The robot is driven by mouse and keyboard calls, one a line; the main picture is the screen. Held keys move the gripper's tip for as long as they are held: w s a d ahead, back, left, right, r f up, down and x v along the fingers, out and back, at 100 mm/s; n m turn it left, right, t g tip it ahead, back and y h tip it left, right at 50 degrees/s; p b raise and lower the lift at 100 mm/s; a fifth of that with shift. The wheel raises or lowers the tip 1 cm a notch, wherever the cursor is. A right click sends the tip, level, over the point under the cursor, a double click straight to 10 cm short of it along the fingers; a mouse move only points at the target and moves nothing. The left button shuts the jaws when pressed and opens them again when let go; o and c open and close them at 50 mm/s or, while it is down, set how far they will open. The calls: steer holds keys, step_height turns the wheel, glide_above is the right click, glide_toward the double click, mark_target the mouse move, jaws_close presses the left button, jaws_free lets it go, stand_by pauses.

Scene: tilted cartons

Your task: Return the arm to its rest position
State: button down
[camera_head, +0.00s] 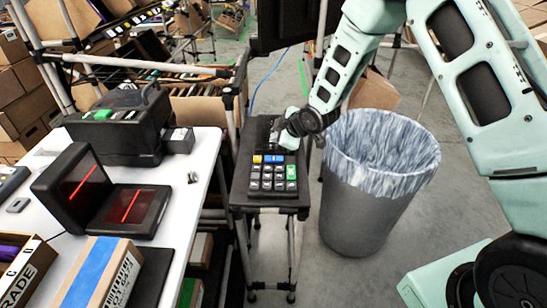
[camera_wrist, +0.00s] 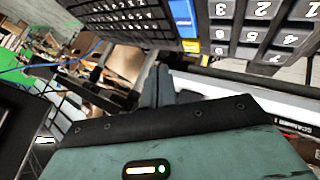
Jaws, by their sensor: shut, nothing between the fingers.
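My arm (camera_head: 340,62) is pale green and reaches in from the upper right of the head view. It bends down toward a small black stand that holds a keypad (camera_head: 272,178). My gripper (camera_head: 276,132) is at the far end of that keypad, partly hidden by my wrist. In the wrist view my gripper (camera_wrist: 158,87) shows its dark fingers together with nothing between them. The keypad (camera_wrist: 262,30) fills the upper right of the wrist view, with large number keys and a blue key, close to the fingers. I cannot tell whether they touch it.
A grey bin (camera_head: 362,205) with a plastic liner stands right of the stand, under my arm. A white table (camera_head: 190,195) at left holds a black scanner (camera_head: 130,208) with red lines, a printer (camera_head: 118,130) and cartons (camera_head: 98,275). Grey floor shows beyond the bin.

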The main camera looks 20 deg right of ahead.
steer(key=s+a+r+m+g, duration=0.1)
steer(key=s+a+r, duration=0.25)
steer(key=s, duration=0.25)
steer(key=s+a+r+m+g+h, duration=0.1)
steer(key=s+a+r+g, duration=0.1)
steer(key=s+r, duration=0.35)
steer(key=s+a+r+m+g, duration=0.1)
steer(key=s+a+r+m, duration=0.15)
steer(key=s, duration=0.55)
steer(key=s+d+r+m+g+h, duration=0.1)
steer(key=s+r+g+h, duration=0.1)
steer(key=s, duration=2)
steer(key=shift+r+m+g, duration=0.35)
steer(key=shift+r+g, duration=0.35)
steer(key=shift+g, duration=0.5)
